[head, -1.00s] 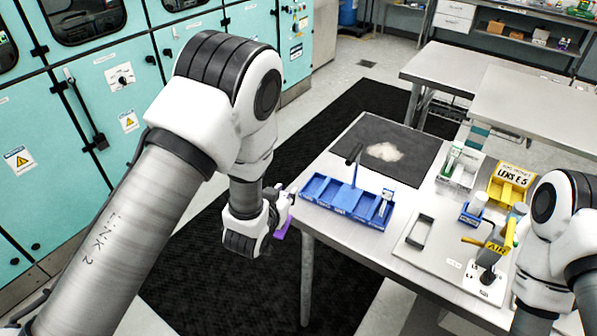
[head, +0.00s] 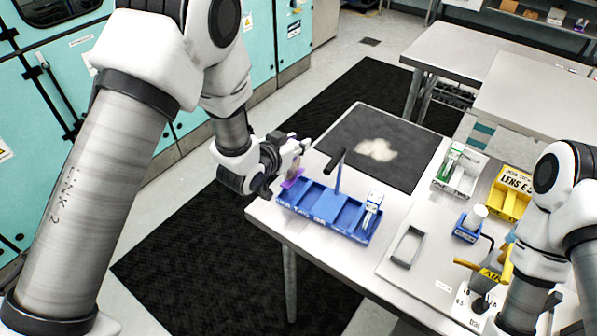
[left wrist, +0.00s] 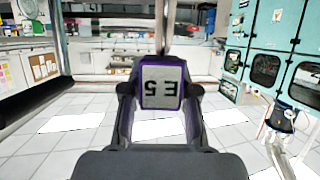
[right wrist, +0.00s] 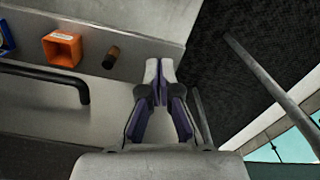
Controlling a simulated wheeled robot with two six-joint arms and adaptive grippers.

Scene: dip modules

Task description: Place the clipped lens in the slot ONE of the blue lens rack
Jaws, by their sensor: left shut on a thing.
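My left gripper (head: 295,150) is shut on the purple lens clip (head: 292,179). The clip is at the left end of the blue lens rack (head: 346,232); I cannot tell whether it touches the rack or hangs above it. In the left wrist view the clip's label (left wrist: 162,86) reads E5 upside down, between the fingers. The rack has several compartments, and a white and blue clip (head: 372,209) stands in its right end. The slot numbers are too small to read. My right gripper (right wrist: 160,68) is shut and empty in the right wrist view.
A thin post with a dark crosspiece (head: 336,159) rises at the rack. A dark mat (head: 400,140) lies behind it. A yellow lens bin (head: 511,203), a small blue holder (head: 467,236) and a grey tray with a frame (head: 408,247) are to the right. The rack is near the table's front edge.

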